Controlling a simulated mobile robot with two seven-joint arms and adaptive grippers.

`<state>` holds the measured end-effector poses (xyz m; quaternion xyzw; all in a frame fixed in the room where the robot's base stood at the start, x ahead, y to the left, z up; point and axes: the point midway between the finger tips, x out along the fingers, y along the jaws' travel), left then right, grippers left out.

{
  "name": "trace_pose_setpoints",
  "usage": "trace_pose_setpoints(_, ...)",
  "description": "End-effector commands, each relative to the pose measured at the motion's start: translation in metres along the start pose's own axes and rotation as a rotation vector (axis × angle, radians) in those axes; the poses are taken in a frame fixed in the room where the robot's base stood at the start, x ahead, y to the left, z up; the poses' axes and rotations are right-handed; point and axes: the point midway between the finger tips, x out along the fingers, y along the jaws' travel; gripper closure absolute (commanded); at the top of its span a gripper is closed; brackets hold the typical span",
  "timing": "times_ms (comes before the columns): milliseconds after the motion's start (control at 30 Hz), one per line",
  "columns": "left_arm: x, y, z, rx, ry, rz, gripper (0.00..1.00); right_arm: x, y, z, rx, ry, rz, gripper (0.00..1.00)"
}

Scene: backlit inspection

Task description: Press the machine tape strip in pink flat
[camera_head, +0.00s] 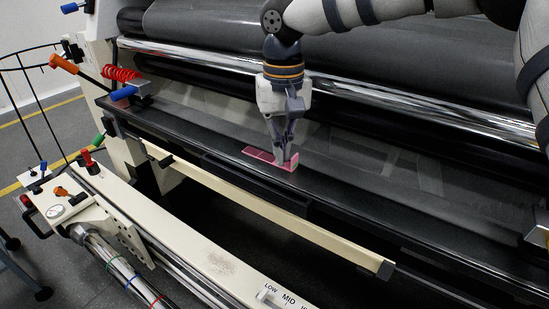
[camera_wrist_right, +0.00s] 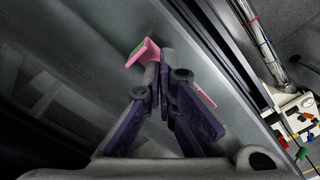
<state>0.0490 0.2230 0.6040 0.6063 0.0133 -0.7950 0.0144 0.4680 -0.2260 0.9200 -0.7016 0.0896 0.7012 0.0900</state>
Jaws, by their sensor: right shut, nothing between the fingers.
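The pink tape strip (camera_head: 258,154) lies along the dark ledge of the machine in the head view. Its right end looks turned up beside the fingertips. In the right wrist view a pink piece of it (camera_wrist_right: 140,55) with a small green patch shows just left of the fingertips, and another pink part (camera_wrist_right: 206,98) shows to the right of the fingers. My right gripper (camera_head: 280,160) points down, shut and empty, with its tips at the strip, hiding part of it. I cannot tell whether they touch it. My left gripper is in neither view.
A long chrome roller (camera_head: 335,85) and dark rollers run behind the ledge. A cream bar (camera_head: 270,210) runs in front and below. A blue-handled clamp (camera_head: 130,92) and a red coiled hose (camera_head: 120,73) are at the left. The ledge right of the strip is clear.

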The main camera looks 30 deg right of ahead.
Motion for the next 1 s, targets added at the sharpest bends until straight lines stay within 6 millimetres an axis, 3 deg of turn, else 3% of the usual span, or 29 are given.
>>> trace_pose_setpoints(800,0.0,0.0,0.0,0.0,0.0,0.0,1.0,0.01,0.0,0.0,0.0,-0.001,0.001,1.0)
trace_pose_setpoints(1000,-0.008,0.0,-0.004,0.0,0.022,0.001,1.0,-0.008,0.0,0.0,0.001,0.005,-0.002,1.0)
